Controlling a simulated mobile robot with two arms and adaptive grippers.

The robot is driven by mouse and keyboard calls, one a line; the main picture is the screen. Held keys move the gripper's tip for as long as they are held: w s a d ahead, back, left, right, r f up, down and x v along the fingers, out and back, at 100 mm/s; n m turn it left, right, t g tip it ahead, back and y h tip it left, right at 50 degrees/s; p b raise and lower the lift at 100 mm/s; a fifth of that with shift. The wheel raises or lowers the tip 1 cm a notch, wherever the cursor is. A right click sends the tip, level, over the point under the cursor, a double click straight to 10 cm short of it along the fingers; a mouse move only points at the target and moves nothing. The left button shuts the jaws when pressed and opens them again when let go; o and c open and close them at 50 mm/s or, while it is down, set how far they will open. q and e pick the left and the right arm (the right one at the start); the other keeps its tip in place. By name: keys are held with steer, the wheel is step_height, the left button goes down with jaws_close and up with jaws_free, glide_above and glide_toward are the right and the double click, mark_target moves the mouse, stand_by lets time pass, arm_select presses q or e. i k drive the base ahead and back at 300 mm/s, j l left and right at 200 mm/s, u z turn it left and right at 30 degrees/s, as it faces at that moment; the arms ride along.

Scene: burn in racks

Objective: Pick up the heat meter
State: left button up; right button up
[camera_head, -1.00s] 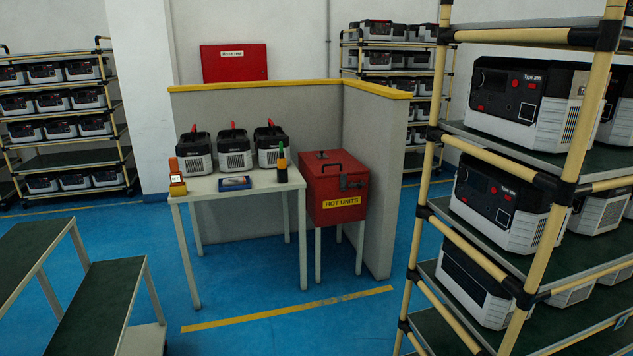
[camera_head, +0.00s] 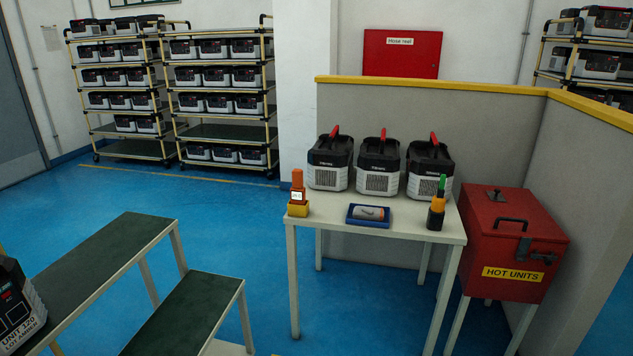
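A white table (camera_head: 385,222) stands against the grey partition. At its left front corner an orange handheld device with a small lit display (camera_head: 297,187) stands upright in a yellow holder (camera_head: 298,210); it looks like the heat meter, though no label on it can be read. At the table's right side stands a green and orange handheld item (camera_head: 440,195) in a dark base. Between them lies a blue tray (camera_head: 352,221) with a grey cylindrical item (camera_head: 369,213) in it. Neither of my grippers is in view.
Several black and white units (camera_head: 378,170) with red handles line the table's back. A red HOT UNITS box (camera_head: 506,250) stands right of the table. Green-topped steps (camera_head: 195,312) are at front left, with a unit (camera_head: 17,310) at the left edge. Blue floor (camera_head: 225,230) is clear left of the table.

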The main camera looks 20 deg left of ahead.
mark_target(298, 191)
steer(key=i+z, duration=0.2)
steer(key=i, duration=0.35)
steer(key=i+z, duration=0.2)
steer(key=i, duration=0.35)
steer(key=i+j+z, duration=0.25)
steer(key=i, duration=0.25)
steer(key=i+l+u, duration=0.1)
steer(key=i, duration=0.25)
steer(key=i+l, duration=0.2)
steer(key=i, duration=0.2)
steer(key=i+l+u, duration=0.15)
steer(key=i, duration=0.2)
steer(key=u, duration=1.75)
